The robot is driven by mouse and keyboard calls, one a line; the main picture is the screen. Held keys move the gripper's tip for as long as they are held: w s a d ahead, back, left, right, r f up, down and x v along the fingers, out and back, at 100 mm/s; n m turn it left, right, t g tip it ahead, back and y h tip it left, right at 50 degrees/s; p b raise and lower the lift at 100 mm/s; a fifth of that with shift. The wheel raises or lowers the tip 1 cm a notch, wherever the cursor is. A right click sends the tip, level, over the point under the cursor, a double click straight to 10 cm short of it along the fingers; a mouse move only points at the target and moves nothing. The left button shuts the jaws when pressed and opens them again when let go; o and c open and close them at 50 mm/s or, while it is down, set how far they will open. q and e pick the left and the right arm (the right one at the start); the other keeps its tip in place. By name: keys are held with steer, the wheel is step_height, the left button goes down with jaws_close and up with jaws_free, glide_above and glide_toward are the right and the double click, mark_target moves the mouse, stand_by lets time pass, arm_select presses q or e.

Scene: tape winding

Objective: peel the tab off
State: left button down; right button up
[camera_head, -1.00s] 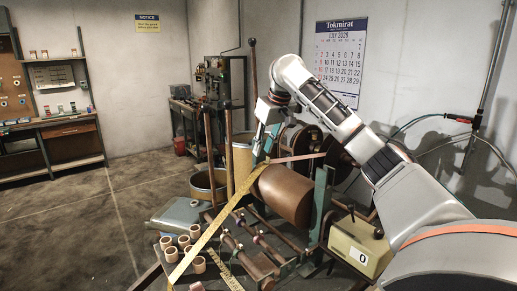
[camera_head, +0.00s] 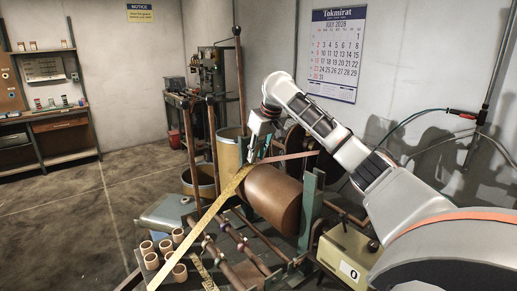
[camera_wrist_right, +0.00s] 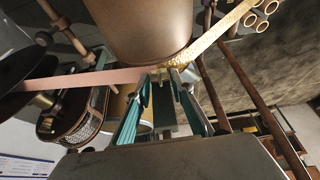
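A yellow patterned tape (camera_head: 205,222) runs slantwise from the lower left up to the top of a brown roll (camera_head: 275,196). A pinkish strip (camera_head: 292,157) reaches right from there towards dark reels. My right gripper (camera_head: 248,158) is at the roll's upper left edge, where the two strips meet. In the right wrist view its teal fingers (camera_wrist_right: 161,76) lean together at the junction of the yellow tape (camera_wrist_right: 222,34) and the pinkish strip (camera_wrist_right: 75,79). A small yellow end shows at the fingertips; whether they grip it is unclear. My left gripper is out of view.
Several tan tape cores (camera_head: 165,255) stand on the frame at the lower left. A counter box (camera_head: 347,255) sits at the right front. Open floor (camera_head: 70,215) lies at the left.

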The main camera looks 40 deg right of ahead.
steer(key=shift+f, duration=0.15)
jaws_close()
stand_by(0.5)
steer(key=shift+r, duration=2.6)
